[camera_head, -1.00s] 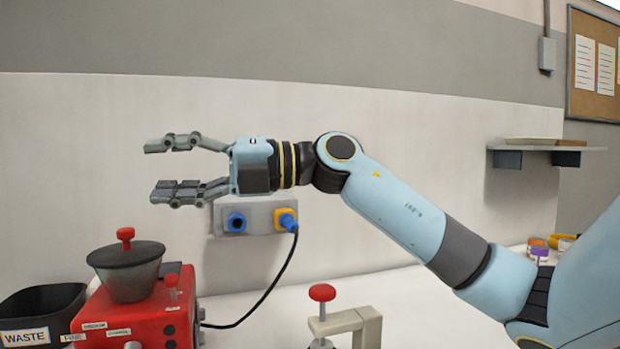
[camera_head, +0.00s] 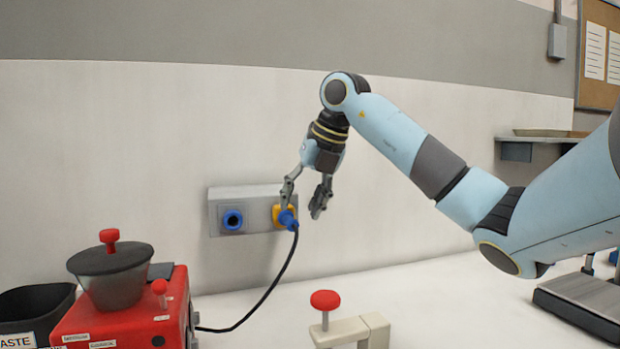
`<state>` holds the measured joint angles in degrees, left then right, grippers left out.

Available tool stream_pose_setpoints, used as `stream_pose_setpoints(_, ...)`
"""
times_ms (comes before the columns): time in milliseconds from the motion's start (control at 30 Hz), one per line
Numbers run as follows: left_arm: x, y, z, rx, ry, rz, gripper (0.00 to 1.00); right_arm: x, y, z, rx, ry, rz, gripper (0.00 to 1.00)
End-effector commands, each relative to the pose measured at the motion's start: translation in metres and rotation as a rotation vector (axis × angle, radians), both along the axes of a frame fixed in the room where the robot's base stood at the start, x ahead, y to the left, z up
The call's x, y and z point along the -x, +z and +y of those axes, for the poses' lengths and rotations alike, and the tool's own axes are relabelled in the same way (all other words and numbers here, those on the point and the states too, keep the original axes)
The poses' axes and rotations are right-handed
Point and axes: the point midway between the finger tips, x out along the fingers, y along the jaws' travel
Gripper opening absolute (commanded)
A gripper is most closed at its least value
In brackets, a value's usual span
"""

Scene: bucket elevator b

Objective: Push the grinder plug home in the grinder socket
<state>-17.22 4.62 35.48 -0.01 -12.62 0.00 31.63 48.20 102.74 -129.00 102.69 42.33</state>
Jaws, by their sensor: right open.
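The grinder plug (camera_head: 289,220) is blue, with a black cord hanging from it. It sits at the yellow socket (camera_head: 277,211) on the right of a grey wall box; I cannot tell how deep it is in. My right gripper (camera_head: 302,209) is open and points down in front of the box. One finger shows over the yellow socket and plug, the other to their right. I cannot tell whether a finger touches the plug. My left gripper is not in view.
The cord runs down to the red grinder (camera_head: 130,310). A black waste bin (camera_head: 38,305) is at the left. A clamp with a red knob (camera_head: 325,300) stands in front. A wall shelf (camera_head: 540,140) is at the right.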

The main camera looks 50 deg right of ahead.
Motion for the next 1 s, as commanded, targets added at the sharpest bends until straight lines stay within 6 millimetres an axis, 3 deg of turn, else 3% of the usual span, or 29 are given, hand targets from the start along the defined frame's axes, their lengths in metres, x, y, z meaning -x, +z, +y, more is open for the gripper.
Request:
stream_pose_setpoints(100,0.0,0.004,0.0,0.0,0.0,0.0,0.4,-0.009,-0.018,0.002,-0.003,0.0,0.002,0.46)
stream_pose_setpoints(300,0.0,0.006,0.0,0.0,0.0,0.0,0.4,-0.019,-0.037,0.002,-0.002,0.001,-0.001,0.46)
stream_pose_setpoints(667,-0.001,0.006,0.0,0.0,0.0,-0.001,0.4,-0.021,-0.041,0.001,0.0,0.001,-0.001,0.45)
stream_pose_setpoints(1000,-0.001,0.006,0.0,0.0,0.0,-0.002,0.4,-0.021,-0.041,0.002,-0.001,0.001,-0.002,0.01)
